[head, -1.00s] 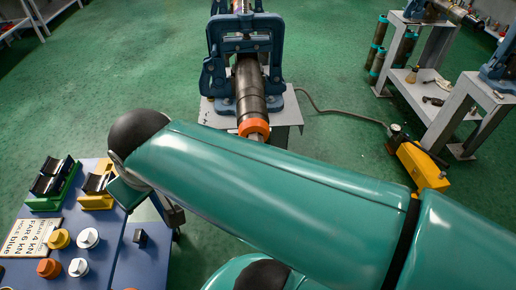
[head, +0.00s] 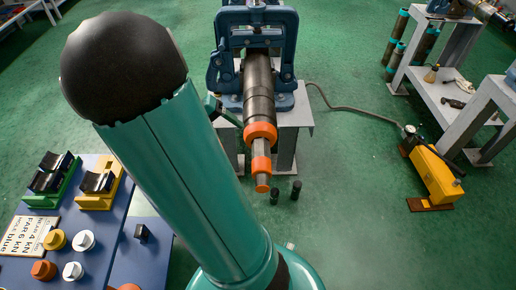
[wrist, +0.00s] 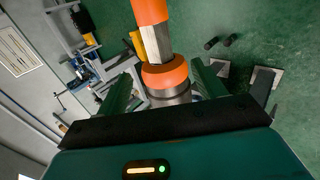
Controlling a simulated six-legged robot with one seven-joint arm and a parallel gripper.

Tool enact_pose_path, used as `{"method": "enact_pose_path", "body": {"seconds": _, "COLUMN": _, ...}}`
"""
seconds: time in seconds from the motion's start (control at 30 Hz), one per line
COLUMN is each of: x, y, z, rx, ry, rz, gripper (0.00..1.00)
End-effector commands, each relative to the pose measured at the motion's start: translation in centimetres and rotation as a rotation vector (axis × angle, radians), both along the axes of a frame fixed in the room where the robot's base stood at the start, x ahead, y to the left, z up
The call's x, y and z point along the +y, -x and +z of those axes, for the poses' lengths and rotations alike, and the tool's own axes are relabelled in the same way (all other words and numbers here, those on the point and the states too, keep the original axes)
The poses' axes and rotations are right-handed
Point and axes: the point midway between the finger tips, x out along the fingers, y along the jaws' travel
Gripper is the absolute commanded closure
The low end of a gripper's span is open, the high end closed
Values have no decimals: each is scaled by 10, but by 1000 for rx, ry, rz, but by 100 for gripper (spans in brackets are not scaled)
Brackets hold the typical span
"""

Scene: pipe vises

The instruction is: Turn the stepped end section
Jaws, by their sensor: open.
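The dark pipe (head: 259,92) is held in a blue vise (head: 224,57) and points toward me. Its stepped end section (head: 261,147) has a wide orange collar, a narrower bare metal part, another orange band and a small tip. In the wrist view the wide orange collar (wrist: 165,74) and a grey metal ring behind it lie between the two green fingers of my gripper (wrist: 163,80). The fingers are open, one on each side, with a visible gap at the left. In the head view my arm hides most of the gripper, and a green finger shows left of the pipe.
A blue table (head: 92,262) at the left carries green and yellow cradles, knobs and a sign. Two small dark cylinders (head: 285,193) stand on the floor below the pipe end. A yellow pump (head: 434,174) with a hose sits at right. Green floor between is clear.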

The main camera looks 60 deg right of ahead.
Motion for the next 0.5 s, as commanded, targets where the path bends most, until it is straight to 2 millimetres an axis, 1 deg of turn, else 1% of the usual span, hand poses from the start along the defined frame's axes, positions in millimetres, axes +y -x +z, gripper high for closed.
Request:
{"method": "enact_pose_path", "body": {"seconds": 0.17, "x": -6, "y": 11, "z": -8, "rx": 18, "ry": 13, "rz": -13, "gripper": 31}}
{"method": "enact_pose_path", "body": {"seconds": 0.27, "x": -10, "y": 20, "z": -19, "rx": 17, "ry": 11, "rz": -13, "gripper": 31}}
{"method": "enact_pose_path", "body": {"seconds": 0.5, "x": -26, "y": 48, "z": -53, "rx": 17, "ry": 10, "rz": -11, "gripper": 31}}
